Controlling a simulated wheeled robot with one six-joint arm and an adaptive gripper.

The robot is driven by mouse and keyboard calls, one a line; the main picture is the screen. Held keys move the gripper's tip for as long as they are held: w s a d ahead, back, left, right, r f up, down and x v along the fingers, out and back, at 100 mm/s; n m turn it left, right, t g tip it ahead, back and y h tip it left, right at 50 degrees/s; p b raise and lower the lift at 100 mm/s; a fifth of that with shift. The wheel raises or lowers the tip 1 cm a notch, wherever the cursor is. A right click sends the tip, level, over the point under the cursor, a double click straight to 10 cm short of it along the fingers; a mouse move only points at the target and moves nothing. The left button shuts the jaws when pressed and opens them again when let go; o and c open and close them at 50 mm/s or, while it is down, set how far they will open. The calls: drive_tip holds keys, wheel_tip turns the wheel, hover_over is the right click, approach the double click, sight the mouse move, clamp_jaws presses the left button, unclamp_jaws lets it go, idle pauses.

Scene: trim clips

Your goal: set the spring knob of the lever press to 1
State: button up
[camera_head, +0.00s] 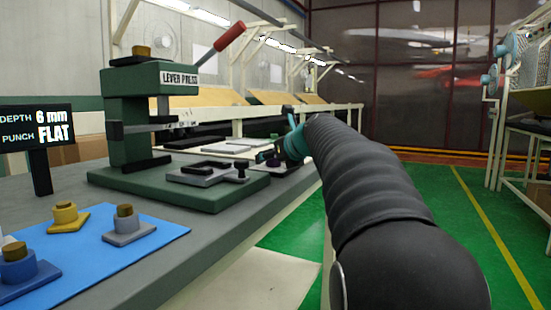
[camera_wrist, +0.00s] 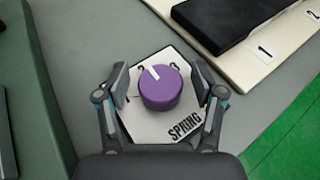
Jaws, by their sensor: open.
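In the wrist view the purple spring knob (camera_wrist: 160,90) sits on a pale plate (camera_wrist: 143,127) marked SPRING. Its white pointer line aims up and slightly left, between a mark that looks like 2 and one at upper right that I cannot read surely. My gripper (camera_wrist: 161,84) is open, with one finger on each side of the knob and visible gaps. In the head view my gripper (camera_head: 292,140) is beyond the green lever press (camera_head: 135,108), partly hidden by my arm.
A sign (camera_head: 36,127) reads depth 6 mm, punch FLAT. A blue mat (camera_head: 150,252) holds several punches. The press has a red lever handle (camera_head: 230,38). In the wrist view a board (camera_wrist: 238,75) marked 1 and 2 carries a dark block (camera_wrist: 228,18) near the knob plate.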

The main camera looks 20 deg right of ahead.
drive_tip(key=shift+c, duration=0.3)
drive_tip(key=c, duration=1.1)
drive_tip(key=shift+d, duration=0.2)
drive_tip(key=shift+a, duration=0.1)
